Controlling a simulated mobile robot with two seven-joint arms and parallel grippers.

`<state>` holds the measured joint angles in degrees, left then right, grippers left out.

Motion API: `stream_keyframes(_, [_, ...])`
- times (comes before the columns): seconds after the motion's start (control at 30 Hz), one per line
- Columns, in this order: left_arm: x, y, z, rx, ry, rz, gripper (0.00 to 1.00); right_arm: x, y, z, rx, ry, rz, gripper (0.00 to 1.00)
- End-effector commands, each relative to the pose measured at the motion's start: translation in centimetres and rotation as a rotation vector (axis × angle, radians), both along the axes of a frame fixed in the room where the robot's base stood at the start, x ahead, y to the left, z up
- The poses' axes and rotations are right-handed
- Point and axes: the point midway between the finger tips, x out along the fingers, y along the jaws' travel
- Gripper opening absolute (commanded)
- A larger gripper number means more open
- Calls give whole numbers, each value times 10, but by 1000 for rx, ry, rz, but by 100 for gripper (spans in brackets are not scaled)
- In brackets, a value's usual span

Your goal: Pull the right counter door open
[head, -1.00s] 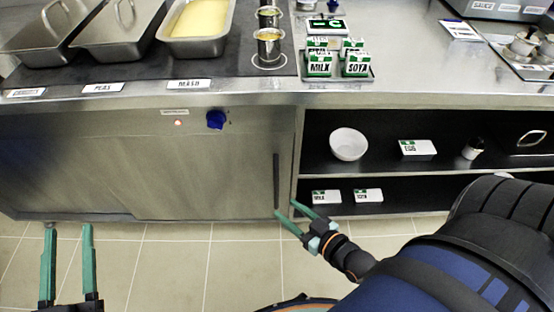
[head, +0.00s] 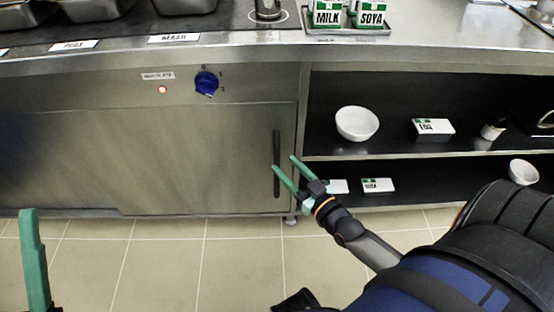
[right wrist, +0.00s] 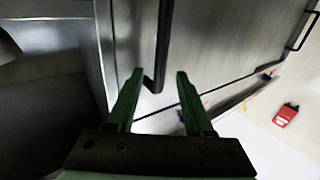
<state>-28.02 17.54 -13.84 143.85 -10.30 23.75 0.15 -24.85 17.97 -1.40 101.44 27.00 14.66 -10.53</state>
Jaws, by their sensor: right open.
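The right counter door (head: 190,160) is a brushed steel panel and looks closed. Its dark vertical handle (head: 277,150) is near its right edge. My right gripper (head: 284,162) is open at the handle's lower half. In the right wrist view the handle (right wrist: 163,45) comes down between and just beyond the open fingertips (right wrist: 160,74); I cannot tell whether they touch it. My left gripper (head: 33,260) shows as one upright green finger at the lower left; its other finger is out of frame.
Open shelves right of the door hold a white bowl (head: 357,123), an egg box (head: 433,128) and other small boxes. A blue knob (head: 207,83) and a red light (head: 162,89) are above the door. The tiled floor (head: 170,255) in front is clear.

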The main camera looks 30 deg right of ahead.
Motion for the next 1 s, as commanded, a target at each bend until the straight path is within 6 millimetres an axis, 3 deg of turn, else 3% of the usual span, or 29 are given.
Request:
stream_keyframes(0.1, [1, -1, -10, -6, 8, -8, 50, 22, 1, -2, 1, -3, -1, 52])
stream_keyframes(0.3, [1, -1, -16, -6, 13, -12, 50, 44, 2, -2, 1, 0, -1, 52])
stream_keyframes(0.7, [1, -1, -17, -6, 16, -12, 50, 50, 2, 0, 0, 2, 0, 52])
stream_keyframes(1.0, [1, -2, -18, -5, 15, -13, 50, 50, 2, -1, 0, 2, 0, 19])
